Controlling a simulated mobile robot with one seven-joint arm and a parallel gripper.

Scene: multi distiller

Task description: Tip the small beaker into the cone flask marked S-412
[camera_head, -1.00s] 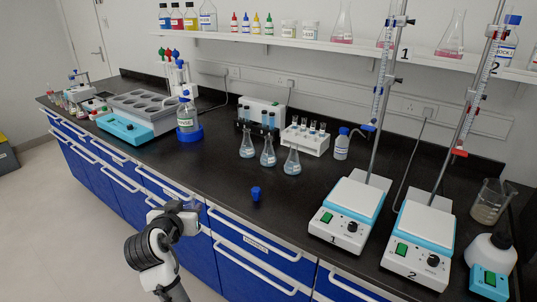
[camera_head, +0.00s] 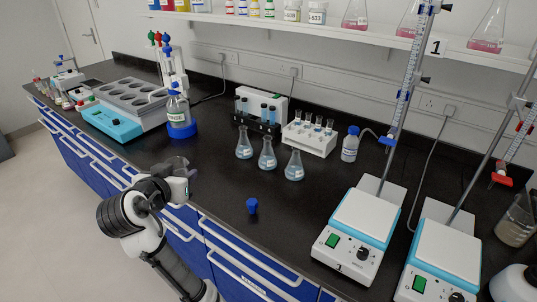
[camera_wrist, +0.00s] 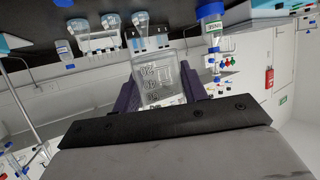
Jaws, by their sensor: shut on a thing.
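My gripper (camera_head: 182,172) is above the bench's front edge, left of the flasks. In the wrist view my gripper (camera_wrist: 160,92) is shut on a small clear beaker (camera_wrist: 157,72) with white graduation marks. The wrist picture is upside down; what the beaker holds is hard to make out. Three cone flasks with bluish liquid stand in a row on the bench: left flask (camera_head: 244,150), middle flask (camera_head: 267,158), right flask (camera_head: 293,170). Their labels are too small to read, so I cannot tell which is S-412. The beaker is apart from all of them.
A blue stopper-like piece (camera_head: 252,205) lies in front of the flasks. Behind them are tube racks (camera_head: 310,138) and a small bottle (camera_head: 350,147). Stirrer hotplates (camera_head: 365,215) with burette stands are right. Bare bench lies between gripper and flasks.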

